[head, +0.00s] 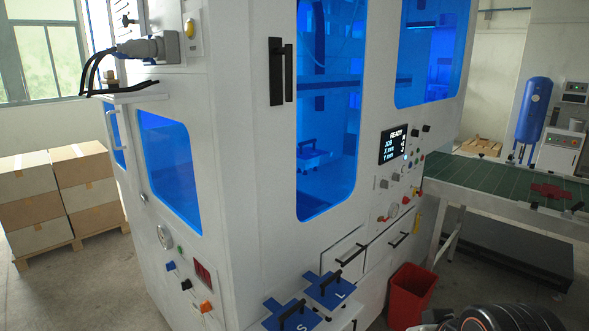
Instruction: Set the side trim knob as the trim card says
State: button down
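The side face of the white box-forming machine (205,130) shows a small control group at its lower part. There are a blue-tipped control (171,265), a black one (186,284) and an orange one (206,306). A small dark red panel (203,272) sits beside them, its content too small to read. A round gauge (165,237) is above. I cannot tell which control is the side trim knob, nor its setting. I cannot make out a trim card. A dark rounded part of my arm shows at the bottom right; my gripper's fingers are not in view.
Blue plates marked S (283,318) and L (333,291) lie on a low shelf at the front. A red bin (410,294) stands beside the machine, and a green conveyor (500,185) extends right. Stacked boxes (85,190) stand left. Floor shows between boxes and machine.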

aim_at(171, 266)
jog(key=u, duration=1.25)
jog(key=j+z, duration=0.1)
jog(key=z, duration=0.4)
jog(key=i+j+z, duration=0.25)
jog(key=j, duration=0.3)
jog(key=j+z, duration=0.25)
jog(key=j, duration=0.3)
jog(key=j+z, duration=0.25)
jog(key=j, duration=0.35)
jog(key=k+j, duration=0.3)
jog(key=j, duration=0.15)
jog(key=k+j, duration=0.3)
jog(key=j, duration=0.15)
